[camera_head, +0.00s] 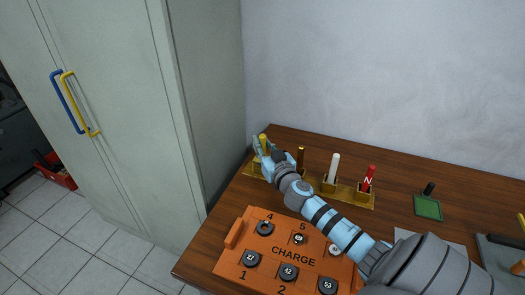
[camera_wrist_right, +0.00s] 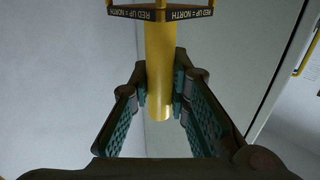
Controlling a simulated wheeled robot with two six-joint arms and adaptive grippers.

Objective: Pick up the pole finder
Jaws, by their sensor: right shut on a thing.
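The pole finder shows in the right wrist view as a yellow cylindrical handle (camera_wrist_right: 160,75) with a dark band lettered "RED UP = NORTH" at the top edge of the picture. My right gripper (camera_wrist_right: 160,85) is shut on this handle, one textured finger on each side. In the head view the right gripper (camera_head: 262,148) is at the left end of the brass-coloured rack (camera_head: 352,194), with a bit of the yellow pole finder (camera_head: 263,138) showing at its fingers. The gripper hides most of it there, and I cannot tell whether it touches the rack. My left gripper is not in view.
The rack also holds a dark and gold tool (camera_head: 301,158), a white rod (camera_head: 333,168) and a red piece marked N (camera_head: 369,178). An orange CHARGE board (camera_head: 232,262) with several numbered dark discs lies in front. A green pad (camera_head: 428,207) lies right. A grey cabinet (camera_head: 140,120) stands left.

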